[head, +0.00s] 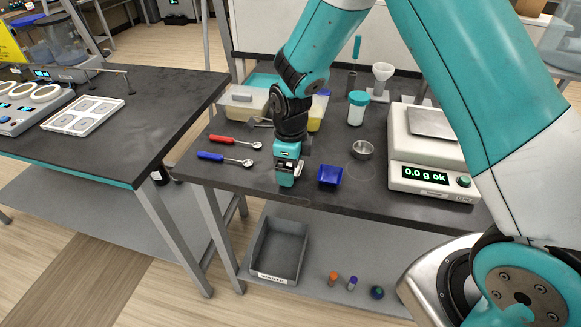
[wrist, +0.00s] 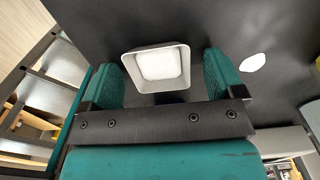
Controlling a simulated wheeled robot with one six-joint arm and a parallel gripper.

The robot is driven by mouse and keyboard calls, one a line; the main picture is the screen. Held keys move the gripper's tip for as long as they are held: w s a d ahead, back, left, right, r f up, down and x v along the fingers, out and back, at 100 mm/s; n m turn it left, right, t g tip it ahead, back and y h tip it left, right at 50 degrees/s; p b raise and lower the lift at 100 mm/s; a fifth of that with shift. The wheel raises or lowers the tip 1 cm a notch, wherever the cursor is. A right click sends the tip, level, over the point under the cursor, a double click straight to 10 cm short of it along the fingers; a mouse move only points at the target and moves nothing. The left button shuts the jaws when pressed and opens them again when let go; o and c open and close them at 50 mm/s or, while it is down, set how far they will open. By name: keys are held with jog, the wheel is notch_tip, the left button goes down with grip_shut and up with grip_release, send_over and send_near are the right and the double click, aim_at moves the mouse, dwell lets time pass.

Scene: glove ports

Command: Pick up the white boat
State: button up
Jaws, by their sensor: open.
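The white boat (wrist: 160,66), a small square open dish, lies on the dark bench top in the wrist view. It is framed between the two teal fingers of my gripper (wrist: 163,80), with a visible gap on each side. The fingers are apart and hold nothing. In the head view my gripper (head: 287,178) points down near the bench's front edge, left of a blue boat (head: 330,175). The white boat is mostly or fully hidden by my gripper there. How high the fingers are above the bench is hard to tell.
A red-handled spoon (head: 236,143) and a blue-handled spoon (head: 225,158) lie left of my gripper. A metal bowl (head: 362,149) and a balance (head: 434,165) stand to the right. A grey bin (head: 277,251) sits on the lower shelf.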

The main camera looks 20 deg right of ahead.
jog(key=c, duration=1.1)
jog(key=shift+o, duration=0.5)
